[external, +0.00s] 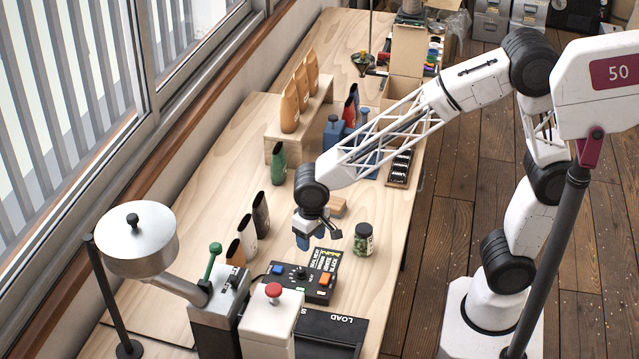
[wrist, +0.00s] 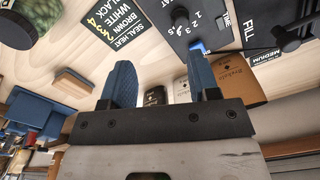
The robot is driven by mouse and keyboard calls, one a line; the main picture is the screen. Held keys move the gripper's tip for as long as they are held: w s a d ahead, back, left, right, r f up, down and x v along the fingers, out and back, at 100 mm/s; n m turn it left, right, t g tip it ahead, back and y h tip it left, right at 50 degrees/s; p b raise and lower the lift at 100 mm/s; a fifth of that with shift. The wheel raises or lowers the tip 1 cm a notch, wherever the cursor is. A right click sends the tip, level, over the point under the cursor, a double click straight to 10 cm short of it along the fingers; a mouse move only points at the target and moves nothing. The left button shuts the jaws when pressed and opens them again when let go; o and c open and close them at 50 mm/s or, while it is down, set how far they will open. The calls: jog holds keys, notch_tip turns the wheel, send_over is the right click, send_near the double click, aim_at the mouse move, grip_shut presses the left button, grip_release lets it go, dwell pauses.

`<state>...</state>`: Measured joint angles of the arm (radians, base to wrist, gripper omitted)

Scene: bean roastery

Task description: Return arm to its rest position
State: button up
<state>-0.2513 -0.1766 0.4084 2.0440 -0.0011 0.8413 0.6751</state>
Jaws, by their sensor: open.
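My gripper (external: 318,236) hangs from my arm over the wooden workbench (external: 300,200), just above and behind the black control box (external: 318,283). In the wrist view my gripper (wrist: 163,88) shows its two blue fingers apart with nothing between them. Past the fingertips, several small bags, black, white and brown (wrist: 237,77), stand on the bench. The arm is stretched out from its base at the right across the bench.
A jar with a dark lid (external: 363,239) stands right of my gripper. A wooden block (external: 338,207) lies behind it. A roaster with a metal hopper (external: 138,240) stands front left. Orange bags stand on a wooden riser (external: 318,98). An open cardboard box (external: 407,52) is farther back.

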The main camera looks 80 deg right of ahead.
jog(key=s+d+r+n, duration=0.1)
jog(key=s+d+r, duration=0.2)
jog(key=s+d, duration=0.2)
jog(key=s+d+r+n+t, duration=0.1)
jog(key=s+d+r, duration=0.3)
jog(key=s, duration=0.8)
jog(key=s+d+r+n+t, duration=0.1)
jog(key=s+d+r, duration=0.3)
jog(key=s, duration=0.5)
jog(key=shift+s+d+n, duration=0.2)
jog(key=shift+d+n, duration=0.6)
jog(key=shift+d, duration=0.05)
